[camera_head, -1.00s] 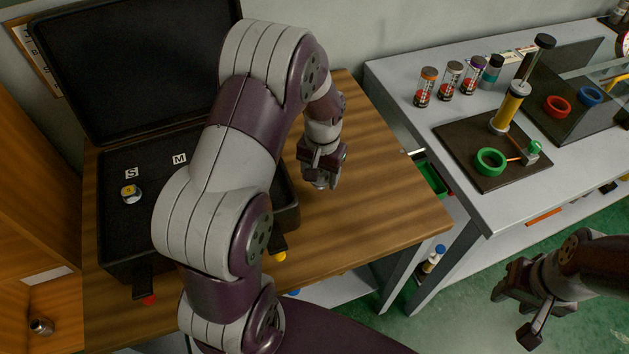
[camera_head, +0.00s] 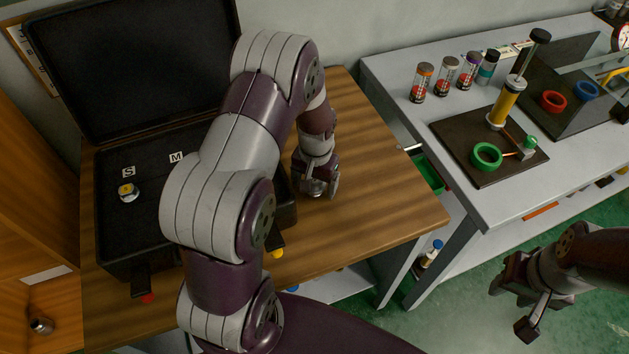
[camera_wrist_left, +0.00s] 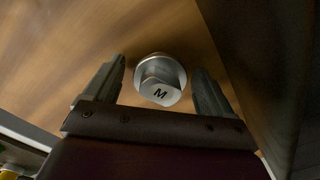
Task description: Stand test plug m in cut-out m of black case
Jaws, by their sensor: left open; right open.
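Test plug m (camera_wrist_left: 162,82) is a silver round plug with a black M on its end. In the left wrist view it stands on the wooden table between the open fingers of my left gripper (camera_wrist_left: 160,95), with a gap on each side. In the head view my left gripper (camera_head: 316,190) is low over the table, right of the black case, and hides the plug. The open black case (camera_head: 112,220) has an M label (camera_head: 177,157); my left arm covers the area below it. My right gripper (camera_head: 525,300) is open and empty over the floor.
A plug with a yellow top (camera_head: 128,191) stands in the case below the S label (camera_head: 128,172). The case's wall rises close beside my left gripper. The wooden table (camera_head: 390,200) is clear to the right. A grey bench (camera_head: 400,70) holds vials and a green ring.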

